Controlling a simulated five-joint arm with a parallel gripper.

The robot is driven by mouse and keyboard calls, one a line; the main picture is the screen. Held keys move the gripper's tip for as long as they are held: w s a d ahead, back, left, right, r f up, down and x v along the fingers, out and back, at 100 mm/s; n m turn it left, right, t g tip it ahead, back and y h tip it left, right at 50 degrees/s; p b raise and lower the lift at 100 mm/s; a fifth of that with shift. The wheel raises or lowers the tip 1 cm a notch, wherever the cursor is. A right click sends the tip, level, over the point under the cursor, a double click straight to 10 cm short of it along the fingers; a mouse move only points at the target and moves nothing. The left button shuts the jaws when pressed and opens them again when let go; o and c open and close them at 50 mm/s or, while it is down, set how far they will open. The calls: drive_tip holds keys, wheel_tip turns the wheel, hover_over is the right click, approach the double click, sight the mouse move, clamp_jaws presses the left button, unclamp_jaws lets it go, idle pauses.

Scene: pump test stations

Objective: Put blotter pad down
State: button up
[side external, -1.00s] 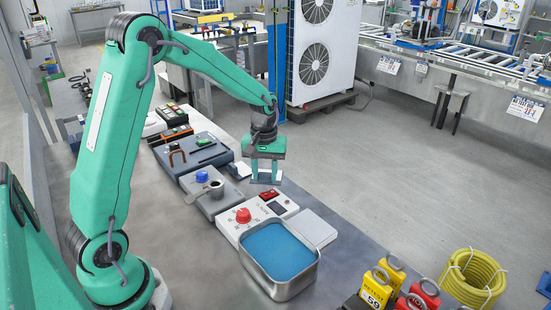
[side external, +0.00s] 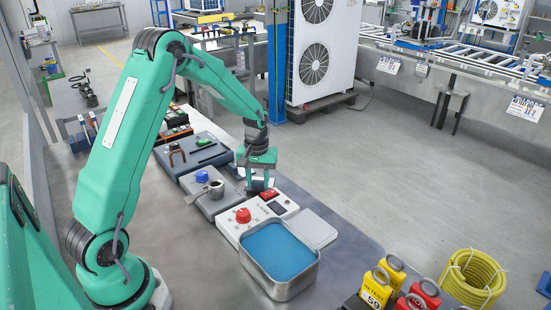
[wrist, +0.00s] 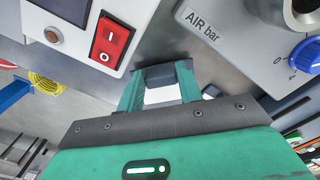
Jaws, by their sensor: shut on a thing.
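My gripper (side external: 258,188) points down over the bench, just behind the control box with the red knob. Its fingers are shut on the blotter pad, which shows in the wrist view as a small pale block (wrist: 162,96) between the green fingers, with a dark grey edge past it. In the side view the pad is mostly hidden by the fingers. I cannot tell whether its underside touches the bench.
The white control box (side external: 256,215) with a red knob is just in front of my gripper. The grey AIR box (side external: 205,201), with a blue knob and metal cup, is to its left. A metal tray of blue liquid (side external: 314,274) stands nearer.

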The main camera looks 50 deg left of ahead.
sight(258, 182)
drive_tip(key=shift+f, duration=0.45)
drive_tip(key=shift+f, duration=0.1)
drive_tip(key=o, duration=1)
drive_tip(key=shift+o, duration=0.2)
wheel_tip(258, 182, up, 12)
idle(0.5)
